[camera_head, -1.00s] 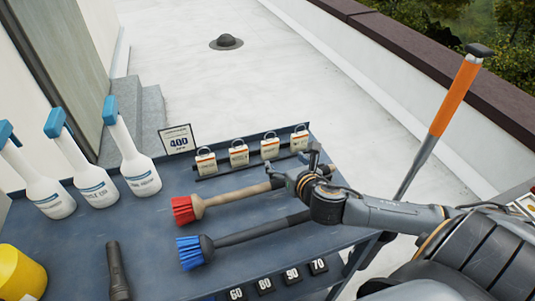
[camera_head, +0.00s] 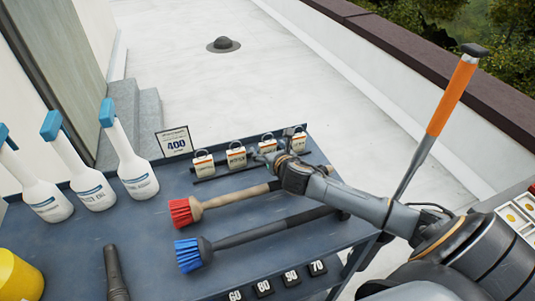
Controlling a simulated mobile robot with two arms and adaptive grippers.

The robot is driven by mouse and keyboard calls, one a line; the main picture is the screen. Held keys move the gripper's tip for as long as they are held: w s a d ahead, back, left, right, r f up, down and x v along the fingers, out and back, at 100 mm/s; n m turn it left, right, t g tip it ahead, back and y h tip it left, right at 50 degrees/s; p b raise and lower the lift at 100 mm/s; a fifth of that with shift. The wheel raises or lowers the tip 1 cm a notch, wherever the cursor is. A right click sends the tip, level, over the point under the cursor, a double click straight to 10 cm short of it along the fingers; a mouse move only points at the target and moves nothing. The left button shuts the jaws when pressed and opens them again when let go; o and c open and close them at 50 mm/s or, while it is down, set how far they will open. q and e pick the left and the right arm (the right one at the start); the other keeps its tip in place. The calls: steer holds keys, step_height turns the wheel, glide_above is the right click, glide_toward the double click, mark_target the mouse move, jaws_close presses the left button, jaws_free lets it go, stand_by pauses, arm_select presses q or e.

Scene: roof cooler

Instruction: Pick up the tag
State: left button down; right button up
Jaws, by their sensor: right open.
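Several small white-and-tan tags with metal loops stand in a row on a dark rail at the back of the table. The leftmost tag (camera_head: 203,166) and the second tag (camera_head: 236,158) show clearly. The third tag (camera_head: 267,145) is partly hidden behind my right gripper (camera_head: 266,159). The rightmost tag (camera_head: 299,143) stands just beyond my right wrist. My right gripper is open, with its fingers close in front of the third tag; I cannot tell whether they touch it. My left gripper is not in view.
A red brush (camera_head: 184,211) and a blue brush (camera_head: 192,254) lie in front of the rail, below my right arm. Black number blocks (camera_head: 291,277) line the front edge.

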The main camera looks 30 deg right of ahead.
steer(key=shift+w+d+f, duration=0.1)
steer(key=shift+w+f, duration=0.05)
steer(key=shift+w, duration=0.3)
steer(key=c, duration=1.3)
steer(key=shift+o, duration=0.2)
